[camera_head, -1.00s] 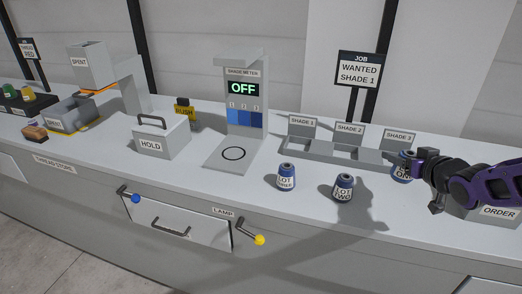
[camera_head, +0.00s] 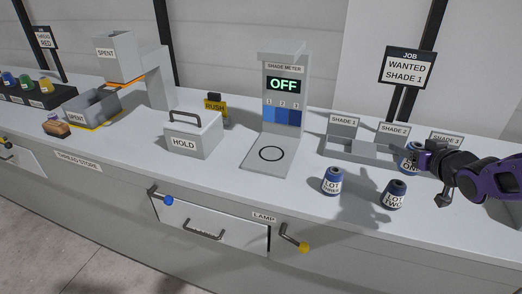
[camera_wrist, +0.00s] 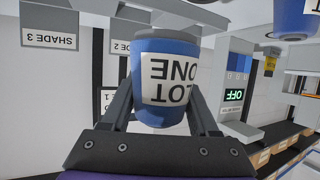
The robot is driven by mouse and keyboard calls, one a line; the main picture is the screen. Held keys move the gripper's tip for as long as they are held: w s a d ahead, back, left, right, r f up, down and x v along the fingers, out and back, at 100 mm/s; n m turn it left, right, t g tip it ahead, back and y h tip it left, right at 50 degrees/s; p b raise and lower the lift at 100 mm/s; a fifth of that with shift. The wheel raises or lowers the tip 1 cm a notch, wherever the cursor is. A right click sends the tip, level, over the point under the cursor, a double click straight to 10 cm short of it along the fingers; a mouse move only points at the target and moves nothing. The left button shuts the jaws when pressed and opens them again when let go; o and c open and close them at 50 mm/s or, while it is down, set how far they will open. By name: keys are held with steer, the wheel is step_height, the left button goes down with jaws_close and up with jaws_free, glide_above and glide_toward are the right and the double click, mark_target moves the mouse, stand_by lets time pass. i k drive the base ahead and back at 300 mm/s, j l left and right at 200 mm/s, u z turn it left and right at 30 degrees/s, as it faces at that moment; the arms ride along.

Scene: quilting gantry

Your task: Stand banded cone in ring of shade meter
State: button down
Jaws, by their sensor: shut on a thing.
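My gripper (camera_head: 422,160) is shut on the blue cone labelled LOT ONE (camera_head: 410,163), at the right in front of the shade trays. The wrist view, upside down, shows this LOT ONE cone (camera_wrist: 165,62) between both fingers. The blue LOT THREE cone (camera_head: 332,182) and LOT TWO cone (camera_head: 394,195) stand upright on the bench to its left and front. I cannot tell from the labels which cone is the banded one. The shade meter (camera_head: 286,60) reads OFF; its base carries an empty black ring (camera_head: 271,146).
Shade trays (camera_head: 372,157) stand behind the cones, under a sign (camera_head: 408,66) reading WANTED SHADE 1. The HOLD box (camera_head: 193,142) is left of the meter. A lamp lever with a yellow knob (camera_head: 304,246) juts from the bench front. Bench between ring and LOT THREE is clear.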

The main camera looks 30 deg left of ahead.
mark_target(272, 153)
steer(key=j+u, duration=0.1)
steer(key=j, duration=1.8)
